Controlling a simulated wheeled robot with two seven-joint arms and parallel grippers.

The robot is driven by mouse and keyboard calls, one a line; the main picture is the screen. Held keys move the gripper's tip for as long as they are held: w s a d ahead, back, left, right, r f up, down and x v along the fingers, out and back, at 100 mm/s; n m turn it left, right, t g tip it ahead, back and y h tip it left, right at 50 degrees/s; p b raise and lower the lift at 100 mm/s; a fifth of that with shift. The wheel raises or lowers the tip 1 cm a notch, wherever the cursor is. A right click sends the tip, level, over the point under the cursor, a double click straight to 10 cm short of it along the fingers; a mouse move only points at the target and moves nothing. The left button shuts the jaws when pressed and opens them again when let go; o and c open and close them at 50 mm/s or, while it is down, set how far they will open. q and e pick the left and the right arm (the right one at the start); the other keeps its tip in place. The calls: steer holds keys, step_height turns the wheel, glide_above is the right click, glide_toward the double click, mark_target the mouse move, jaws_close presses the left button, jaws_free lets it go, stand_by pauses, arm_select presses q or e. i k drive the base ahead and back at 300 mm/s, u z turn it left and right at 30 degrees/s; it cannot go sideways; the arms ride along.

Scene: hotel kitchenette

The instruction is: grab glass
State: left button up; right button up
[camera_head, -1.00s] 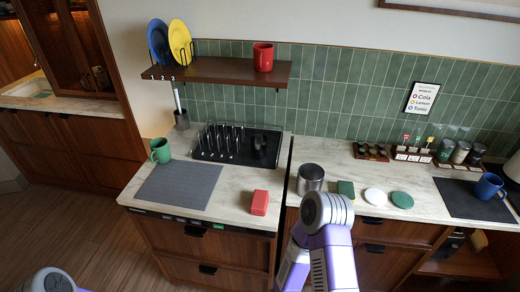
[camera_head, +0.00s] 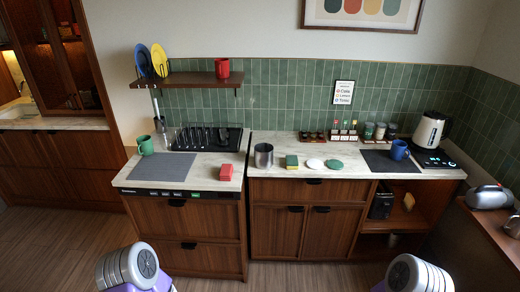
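I cannot make out a drinking glass for certain in the head view. A dark rack (camera_head: 207,139) with several upright prongs stands at the back of the left counter; whether it holds anything clear is too small to tell. A silver metal cup (camera_head: 263,155) stands upright on the right counter. A green mug (camera_head: 145,145), a blue mug (camera_head: 399,150) and a red mug (camera_head: 222,69) on the shelf also show. Only rounded grey and purple parts of my arms show at the bottom edge, well short of the counters. Both grippers are out of view.
A wooden shelf (camera_head: 187,79) holds blue and yellow plates. A kettle (camera_head: 429,130) stands at right. Tall cabinets stand at left. Floor in front is clear.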

mark_target(224, 138)
steer(key=u, duration=0.7)
steer(key=i, duration=0.5)
steer(key=u, duration=1.05)
steer(key=i, duration=0.95)
